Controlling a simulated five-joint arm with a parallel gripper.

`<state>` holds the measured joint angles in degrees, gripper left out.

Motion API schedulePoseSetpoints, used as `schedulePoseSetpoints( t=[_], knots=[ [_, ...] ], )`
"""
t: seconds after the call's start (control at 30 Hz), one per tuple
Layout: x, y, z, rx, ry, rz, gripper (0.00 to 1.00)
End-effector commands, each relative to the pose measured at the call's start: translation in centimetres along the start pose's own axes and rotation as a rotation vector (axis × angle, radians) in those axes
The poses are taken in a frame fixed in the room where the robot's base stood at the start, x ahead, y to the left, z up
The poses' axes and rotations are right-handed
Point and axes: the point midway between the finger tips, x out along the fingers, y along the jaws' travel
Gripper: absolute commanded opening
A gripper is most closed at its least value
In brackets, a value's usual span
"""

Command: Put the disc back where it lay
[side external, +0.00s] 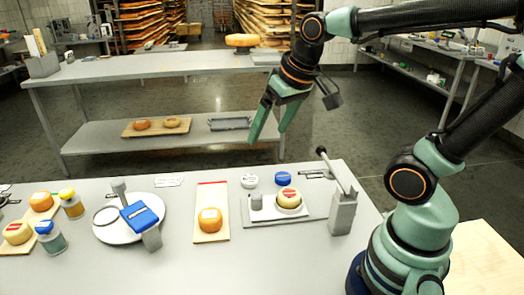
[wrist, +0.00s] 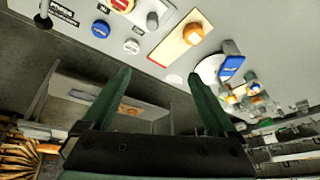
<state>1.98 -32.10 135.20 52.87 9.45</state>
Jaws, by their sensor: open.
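A blue disc (side external: 283,178) and a white disc (side external: 250,180) lie flat, apart, on the grey table near its far edge. I cannot tell which one the task means. The wrist view shows the blue disc (wrist: 100,29) and the white disc (wrist: 131,46) at top left. My gripper (side external: 267,133) is open and empty, raised above and beyond the far edge of the table. Its two green fingers (wrist: 159,74) are spread in the wrist view, with nothing between them and both discs beyond the left fingertip.
A tray (side external: 240,217) holds a red-labelled cheese (side external: 289,197) and a small grey cylinder (side external: 256,202). A lever press (side external: 343,212) stands right of it. An orange cheese (side external: 210,219) sits on a wooden board (side external: 212,191). A round scale with a blue head (side external: 142,215) stands left.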

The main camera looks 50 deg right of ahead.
Motion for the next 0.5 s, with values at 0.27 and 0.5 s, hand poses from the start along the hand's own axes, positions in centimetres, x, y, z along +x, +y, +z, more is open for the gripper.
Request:
schedulePoseSetpoints(
  t=[0.27, 0.5],
  knots=[
    [-0.7, -0.6, 2.6, -0.188, 0.07, -0.021, 0.92],
    [-0.6, -0.6, 2.7, -0.199, 0.071, -0.021, 0.92]
  ],
)
